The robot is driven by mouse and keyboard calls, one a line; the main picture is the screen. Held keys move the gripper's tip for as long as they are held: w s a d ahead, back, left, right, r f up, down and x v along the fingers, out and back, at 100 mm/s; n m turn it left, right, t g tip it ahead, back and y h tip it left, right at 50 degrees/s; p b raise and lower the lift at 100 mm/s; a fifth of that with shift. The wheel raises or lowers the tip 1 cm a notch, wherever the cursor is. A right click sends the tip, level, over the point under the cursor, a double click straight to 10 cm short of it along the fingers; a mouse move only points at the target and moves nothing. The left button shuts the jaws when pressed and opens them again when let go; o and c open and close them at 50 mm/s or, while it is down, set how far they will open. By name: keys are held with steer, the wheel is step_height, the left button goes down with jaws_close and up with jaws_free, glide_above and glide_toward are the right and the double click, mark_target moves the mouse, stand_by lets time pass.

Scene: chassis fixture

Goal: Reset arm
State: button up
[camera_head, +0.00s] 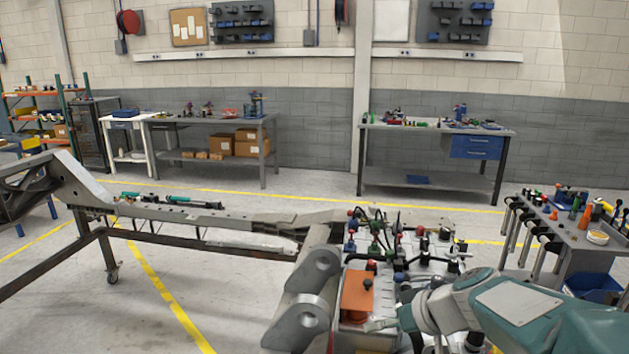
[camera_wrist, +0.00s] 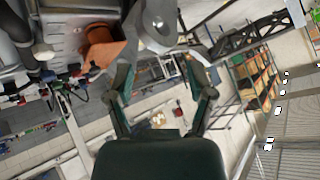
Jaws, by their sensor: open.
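My arm (camera_head: 500,305) reaches in from the lower right in the head view. My gripper (camera_head: 383,325) is at its end, just right of and below an orange block (camera_head: 357,292) on the chassis fixture. In the wrist view my gripper (camera_wrist: 158,72) has its two fingers spread apart, with nothing between them. The orange block also shows in the wrist view (camera_wrist: 102,47), left of the fingers. I cannot tell whether a finger touches the fixture.
A long grey chassis rail (camera_head: 215,217) runs left from the fixture. Several clamps and fittings (camera_head: 405,243) crowd behind the block. A tool cart (camera_head: 570,240) stands at the right. Workbenches (camera_head: 435,130) line the back wall. Floor between is clear.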

steer(key=s+d+m+h, duration=0.3)
steer(key=s+h, duration=0.4)
steer(key=s, duration=1.2)
steer(key=shift+r+m, duration=0.45)
steer(key=shift+m, duration=0.45)
